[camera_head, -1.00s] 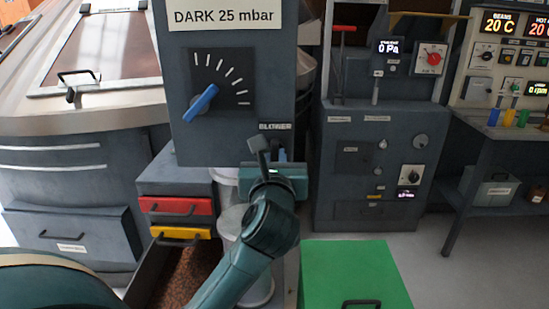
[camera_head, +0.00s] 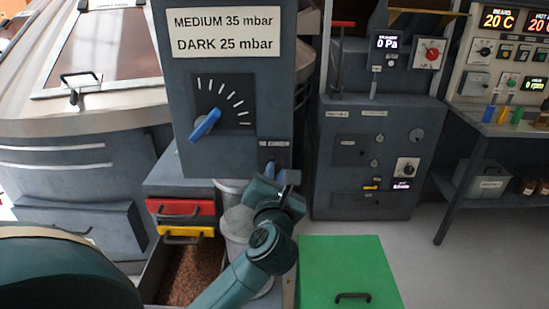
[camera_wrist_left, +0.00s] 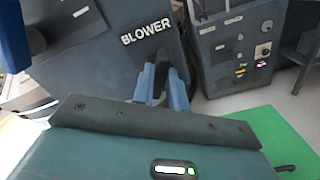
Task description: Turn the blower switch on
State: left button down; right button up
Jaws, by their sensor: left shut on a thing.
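The grey control box (camera_head: 195,152) has a blue dial lever (camera_head: 205,125) on its front. The blower switch is at the box's lower right, under a small label (camera_head: 273,143), and is mostly hidden by my gripper. My left gripper (camera_head: 271,169) is at the lower right of the box front. In the wrist view its blue fingers (camera_wrist_left: 161,80) are closed around a dark piece that looks like the switch lever. The lever's exact position is hidden. My right gripper is not in view.
Red (camera_head: 180,208) and yellow (camera_head: 188,231) drawers and an open bin of brown beans (camera_head: 190,275) are below the box. A green box top (camera_head: 350,270) is at lower right.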

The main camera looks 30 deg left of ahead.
pick_arm(q)
jog(key=m+p, duration=0.1)
jog(key=m, duration=0.3)
jog(key=shift+d+m, duration=0.1)
jog(key=shift+m, duration=0.2)
jog(key=m, duration=0.6)
jog(key=shift+w+f+m, duration=0.1)
jog(key=shift+f+m, duration=0.1)
jog(key=shift+m, duration=0.1)
jog(key=c, duration=1.4)
grip_release()
jog(key=shift+f, duration=0.1)
